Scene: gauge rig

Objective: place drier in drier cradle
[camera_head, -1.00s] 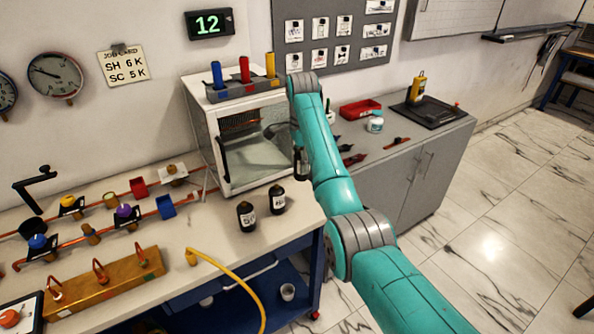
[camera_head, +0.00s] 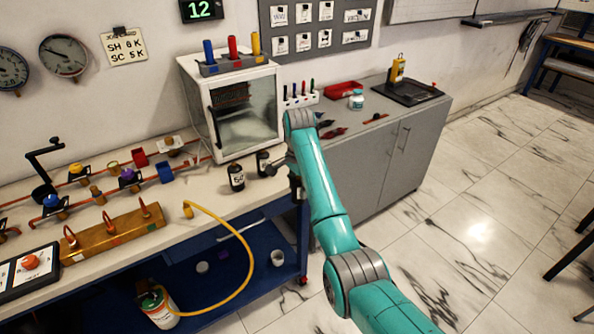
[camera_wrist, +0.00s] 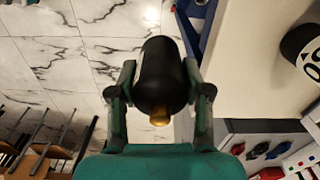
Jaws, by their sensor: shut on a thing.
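My gripper (camera_wrist: 160,84) is shut on a black cylinder with a brass tip, which I take to be the drier (camera_wrist: 160,72). A finger sits on each side of it, and its brass end points toward the wrist camera. In the head view my gripper (camera_head: 296,187) hangs by the right end of the bench, and what it holds is hardly visible there. Two similar black cylinders with white labels (camera_head: 236,177) (camera_head: 263,163) stand upright on the bench, left of the gripper. I cannot pick out the drier cradle with certainty.
The white bench (camera_head: 210,203) carries a glass-fronted box (camera_head: 240,125), copper piping with coloured valves, and a brass block (camera_head: 112,233). A yellow hose (camera_head: 247,262) loops over its front edge. A grey cabinet (camera_head: 385,165) stands right. Open marble floor (camera_head: 460,220) lies beyond.

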